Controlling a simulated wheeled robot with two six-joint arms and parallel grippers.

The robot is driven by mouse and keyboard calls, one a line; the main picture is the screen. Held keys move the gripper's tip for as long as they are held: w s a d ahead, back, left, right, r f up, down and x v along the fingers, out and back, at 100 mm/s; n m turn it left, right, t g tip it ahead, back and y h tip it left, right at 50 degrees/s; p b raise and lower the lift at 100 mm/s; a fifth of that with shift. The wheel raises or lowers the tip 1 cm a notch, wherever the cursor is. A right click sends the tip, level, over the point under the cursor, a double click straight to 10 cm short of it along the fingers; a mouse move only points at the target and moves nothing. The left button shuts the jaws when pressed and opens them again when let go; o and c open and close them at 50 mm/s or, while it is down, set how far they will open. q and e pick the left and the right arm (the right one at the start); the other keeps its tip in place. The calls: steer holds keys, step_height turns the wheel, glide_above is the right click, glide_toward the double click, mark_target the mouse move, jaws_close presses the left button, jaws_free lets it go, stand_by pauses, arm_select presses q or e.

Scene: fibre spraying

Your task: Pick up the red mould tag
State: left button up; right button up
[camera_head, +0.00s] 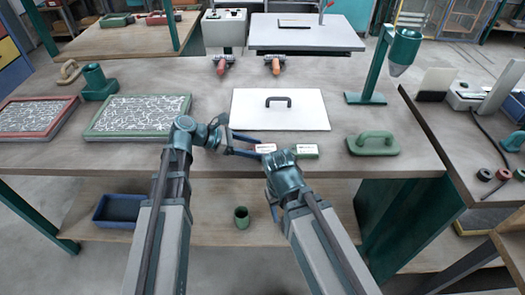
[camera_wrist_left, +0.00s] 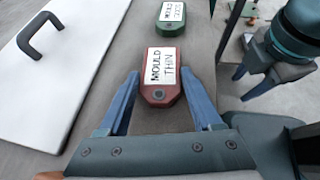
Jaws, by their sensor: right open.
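The red mould tag (camera_head: 265,148) lies flat near the bench's front edge. In the left wrist view the red mould tag (camera_wrist_left: 161,90) shows a white label reading "MOULD THIN". My left gripper (camera_head: 255,147) is open, and in the left wrist view its fingers (camera_wrist_left: 164,88) reach along both sides of the tag's near end, with gaps between. A green mould tag (camera_head: 308,152) lies to the right, and beyond the red one in the left wrist view (camera_wrist_left: 171,17). My right gripper (camera_head: 273,205) is open and empty at the bench's front edge; its fingers are partly hidden in the head view.
A white board with a dark handle (camera_head: 280,122) lies behind the tags. Framed fibre panels (camera_head: 140,113) lie to the left. A blue bin (camera_head: 118,210) and green cup (camera_head: 241,217) stand on the lower shelf.

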mark_target(254, 150)
arm_select(q)
steer(key=c, duration=0.8)
steer(key=shift+r, duration=0.1)
step_height(254, 150, up, 10)
steer(key=p, duration=1)
